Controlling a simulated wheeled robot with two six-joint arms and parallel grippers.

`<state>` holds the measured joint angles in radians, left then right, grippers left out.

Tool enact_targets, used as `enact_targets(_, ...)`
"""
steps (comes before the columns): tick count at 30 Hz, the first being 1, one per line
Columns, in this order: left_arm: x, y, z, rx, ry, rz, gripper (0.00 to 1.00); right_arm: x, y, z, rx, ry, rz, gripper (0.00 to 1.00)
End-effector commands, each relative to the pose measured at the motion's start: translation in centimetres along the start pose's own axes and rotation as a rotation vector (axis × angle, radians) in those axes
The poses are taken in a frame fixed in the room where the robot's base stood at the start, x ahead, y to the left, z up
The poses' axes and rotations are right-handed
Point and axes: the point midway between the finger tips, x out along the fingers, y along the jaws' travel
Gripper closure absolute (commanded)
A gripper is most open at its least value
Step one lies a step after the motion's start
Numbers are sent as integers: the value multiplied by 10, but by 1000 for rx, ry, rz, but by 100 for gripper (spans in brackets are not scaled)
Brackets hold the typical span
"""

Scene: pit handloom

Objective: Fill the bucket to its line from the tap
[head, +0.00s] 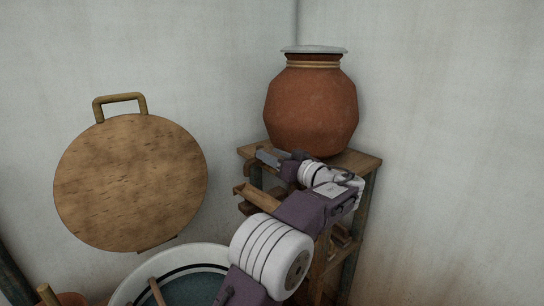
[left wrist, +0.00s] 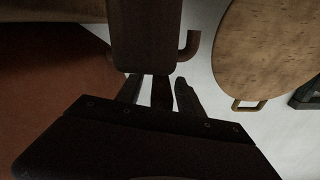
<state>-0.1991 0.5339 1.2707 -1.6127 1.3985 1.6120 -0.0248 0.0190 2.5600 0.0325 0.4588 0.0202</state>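A large clay pot (head: 311,105) with a pale lid stands on a wooden stand. My left gripper (head: 270,157) is at the pot's lower left, by the stand's top. In the left wrist view its two fingers (left wrist: 160,92) are apart, with a narrow dark brown piece between them and gaps beside it. A dark block with a hooked end (left wrist: 145,38) lies just beyond; I cannot tell if it is the tap. A pale round vessel (head: 125,291), likely the bucket, stands at the bottom, partly hidden by my arm. Its inside looks teal; I cannot read its level. My right gripper is not in view.
A round wooden board (head: 130,185) with a handle stands against the left wall, and it shows in the left wrist view (left wrist: 270,50). The wooden stand (head: 362,162) fills the corner below the pot. Walls close in behind and right. A stick (head: 157,291) crosses the vessel.

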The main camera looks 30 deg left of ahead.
Motion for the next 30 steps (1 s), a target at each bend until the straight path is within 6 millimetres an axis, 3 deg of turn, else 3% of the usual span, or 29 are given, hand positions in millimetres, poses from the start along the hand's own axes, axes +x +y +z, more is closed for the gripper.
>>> enact_targets(13,-81,1,-1,0,1,3,56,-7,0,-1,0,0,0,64)
enact_targets(18,-90,0,0,0,0,1,56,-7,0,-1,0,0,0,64)
enact_targets(30,-90,0,0,0,0,0,56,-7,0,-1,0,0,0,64)
